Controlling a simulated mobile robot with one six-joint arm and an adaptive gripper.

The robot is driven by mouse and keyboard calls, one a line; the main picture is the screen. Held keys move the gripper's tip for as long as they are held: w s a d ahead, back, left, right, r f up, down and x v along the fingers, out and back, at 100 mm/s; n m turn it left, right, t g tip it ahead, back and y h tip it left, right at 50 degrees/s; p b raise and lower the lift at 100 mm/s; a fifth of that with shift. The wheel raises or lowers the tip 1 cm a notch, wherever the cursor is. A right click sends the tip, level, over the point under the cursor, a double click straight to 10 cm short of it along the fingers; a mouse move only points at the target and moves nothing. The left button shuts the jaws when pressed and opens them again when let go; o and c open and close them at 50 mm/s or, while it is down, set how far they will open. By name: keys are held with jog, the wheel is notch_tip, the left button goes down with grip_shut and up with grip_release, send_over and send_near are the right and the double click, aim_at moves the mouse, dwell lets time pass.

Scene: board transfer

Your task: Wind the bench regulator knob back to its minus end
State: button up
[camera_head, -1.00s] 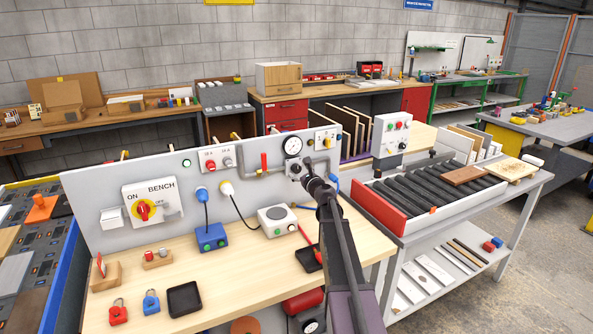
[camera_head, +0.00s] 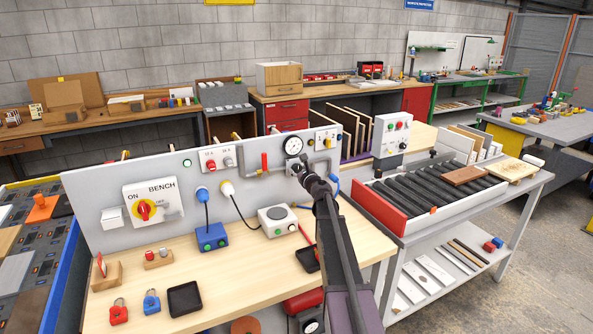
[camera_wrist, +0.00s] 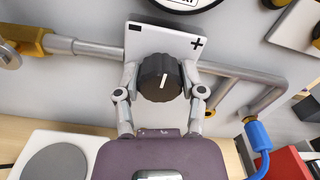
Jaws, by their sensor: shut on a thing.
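The regulator knob (camera_wrist: 157,76) is black and ribbed with a short white line on its face. It sits on a pale plate (camera_wrist: 180,42) with a minus mark at upper left and a plus mark at right; the plate looks tilted in the wrist view. My gripper (camera_wrist: 160,82) has a finger on each side of the knob and is shut on it. In the head view my gripper (camera_head: 299,172) is at the regulator below the round pressure gauge (camera_head: 293,143) and hides the knob. Which end the white line points to is hard to tell.
Pipes (camera_wrist: 240,78) run from both sides of the regulator. A red lever (camera_head: 264,162) is to its left. A blue hose fitting (camera_wrist: 258,136) hangs close at lower right. A white hotplate box (camera_head: 277,221) and black tray (camera_head: 185,298) stand on the bench below.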

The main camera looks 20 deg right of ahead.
jog(key=shift+a, duration=0.1)
jog(key=shift+n, duration=1.1)
jog(key=n, duration=0.7)
jog(key=shift+w+n, duration=0.1)
jog(key=shift+n, duration=0.3)
jog(key=n, duration=0.3)
jog(key=shift+n, duration=0.4)
jog(key=n, duration=1.3)
